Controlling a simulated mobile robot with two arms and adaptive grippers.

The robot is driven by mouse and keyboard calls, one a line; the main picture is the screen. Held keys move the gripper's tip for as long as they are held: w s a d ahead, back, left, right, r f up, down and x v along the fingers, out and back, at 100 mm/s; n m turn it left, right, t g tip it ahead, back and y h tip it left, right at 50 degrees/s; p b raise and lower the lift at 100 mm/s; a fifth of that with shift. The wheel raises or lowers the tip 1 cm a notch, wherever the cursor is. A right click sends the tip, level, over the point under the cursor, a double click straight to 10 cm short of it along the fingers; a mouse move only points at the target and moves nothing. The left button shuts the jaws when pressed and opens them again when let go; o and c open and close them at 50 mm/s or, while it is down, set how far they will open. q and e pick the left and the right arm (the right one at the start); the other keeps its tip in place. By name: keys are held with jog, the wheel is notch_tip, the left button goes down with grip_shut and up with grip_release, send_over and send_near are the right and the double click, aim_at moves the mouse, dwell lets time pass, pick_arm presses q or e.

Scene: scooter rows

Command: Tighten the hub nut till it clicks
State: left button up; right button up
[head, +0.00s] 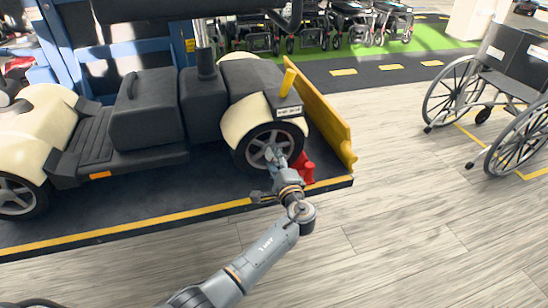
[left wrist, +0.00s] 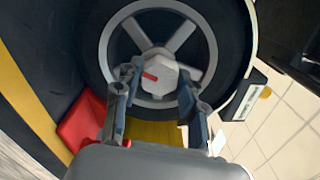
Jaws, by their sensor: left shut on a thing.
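The hub nut (left wrist: 160,72) is a grey hexagonal piece with a red mark, at the centre of the scooter's wheel (left wrist: 207,42) in the left wrist view. The wheel also shows in the head view (head: 248,152), with a black tyre and grey spokes. My left gripper (head: 275,158) reaches the middle of this wheel. In the left wrist view its fingers (left wrist: 157,82) lie on both sides of the nut and are shut on it. In the head view the gripper hides the nut. My right gripper is not in view.
A red chock (head: 307,172) sits beside the wheel. The cream and black scooter (head: 150,108) stands on a dark yellow-edged platform (head: 120,215) with a yellow flap (head: 325,120) at its right. A wheelchair (head: 510,60) stands at the right. The wooden floor in front is clear.

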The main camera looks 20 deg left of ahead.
pick_arm(q)
jog(key=o, duration=1.1)
jog(key=shift+d, duration=0.1)
jog(key=shift+o, duration=0.2)
jog(key=v, duration=1.2)
